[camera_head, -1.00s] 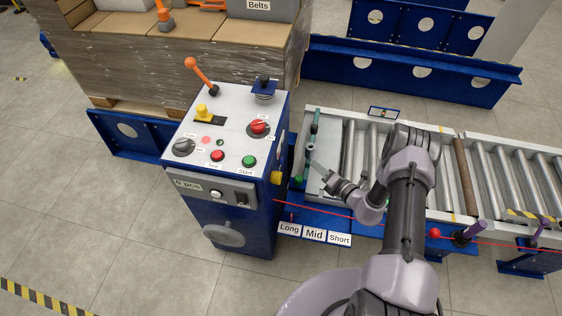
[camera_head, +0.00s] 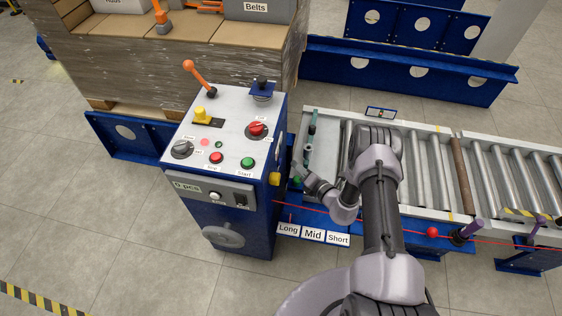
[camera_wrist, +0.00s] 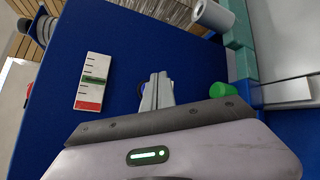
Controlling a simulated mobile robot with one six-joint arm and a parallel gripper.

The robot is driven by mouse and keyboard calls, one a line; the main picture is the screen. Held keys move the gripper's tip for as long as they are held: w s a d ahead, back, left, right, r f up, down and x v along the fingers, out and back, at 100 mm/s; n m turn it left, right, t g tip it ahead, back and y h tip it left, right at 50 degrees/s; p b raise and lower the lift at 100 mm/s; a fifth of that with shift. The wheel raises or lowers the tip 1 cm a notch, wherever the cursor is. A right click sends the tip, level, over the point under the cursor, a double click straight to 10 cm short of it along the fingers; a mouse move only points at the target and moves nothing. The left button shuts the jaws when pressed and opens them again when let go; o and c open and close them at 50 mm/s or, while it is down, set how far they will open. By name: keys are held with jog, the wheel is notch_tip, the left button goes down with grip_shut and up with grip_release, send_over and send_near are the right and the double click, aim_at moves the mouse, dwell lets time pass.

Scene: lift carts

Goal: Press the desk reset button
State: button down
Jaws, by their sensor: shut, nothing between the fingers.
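The blue control desk (camera_head: 222,222) stands left of my arm. Its top carries a red button (camera_head: 216,158), a green button (camera_head: 247,163) labelled Start and a red knob (camera_head: 257,129). A pale button (camera_head: 214,196) sits on the front panel. No label reading reset is legible. My gripper (camera_head: 297,168) is beside the desk's right side. In the wrist view the shut, empty fingers (camera_wrist: 157,80) point at a blue face. A small round blue thing (camera_wrist: 142,90) shows at their left edge, mostly hidden behind them. Contact cannot be told.
A green cylinder (camera_wrist: 223,88) and a striped white-red plate (camera_wrist: 93,82) are near the fingers. The roller conveyor (camera_head: 434,142) lies to the right, with a Long/Mid/Short label strip (camera_head: 313,235) in front. A wrapped pallet load (camera_head: 180,62) stands behind the desk.

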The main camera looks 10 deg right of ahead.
jog(key=shift+w+a, duration=0.2)
jog(key=shift+a, duration=0.3)
jog(key=shift+w+a, duration=0.15)
jog(key=shift+a, duration=0.3)
dwell(1.3)
jog(key=shift+w+a+b, duration=0.1)
jog(key=shift+a+b, duration=0.2)
jog(key=shift+a, duration=0.1)
jog(key=shift+w+a, duration=0.1)
jog(key=shift+a, duration=0.25)
dwell(0.5)
jog(key=shift+s+d, duration=0.2)
jog(key=shift+d, duration=0.6)
jog(key=d, duration=0.1)
jog(key=s+d, duration=0.1)
jog(key=d, duration=0.1)
jog(key=d+b, duration=0.1)
jog(key=shift+s+d, duration=0.3)
jog(key=shift+d, duration=0.05)
